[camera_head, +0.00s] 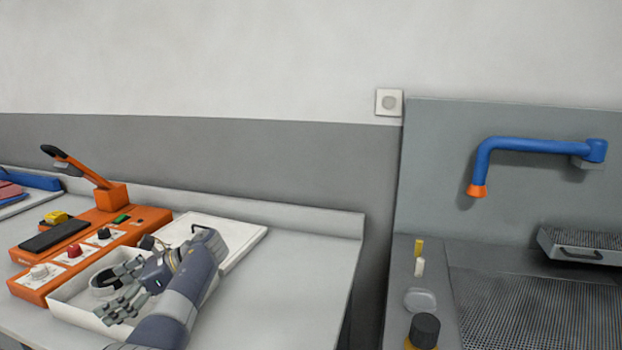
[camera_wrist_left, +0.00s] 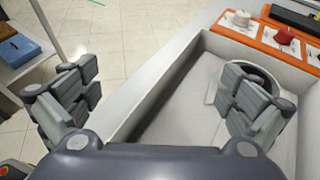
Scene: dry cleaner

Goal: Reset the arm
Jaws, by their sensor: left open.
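My left gripper (camera_head: 124,287) is open over the white tray (camera_head: 72,312) on the grey counter, in front of the orange machine. One finger is over the tray, the other over the floor beyond the counter edge. A round dark and white ring-shaped item (camera_head: 104,280) lies in the tray, partly hidden by the fingers. My right gripper does not show.
The orange machine (camera_head: 150,217) with knobs and a raised handle stands behind the tray. A white board (camera_head: 240,250) lies right of it. The counter's right part (camera_head: 305,270) is clear. Further right is a grated basin with a blue spout (camera_head: 530,145) and small bottles (camera_head: 424,330).

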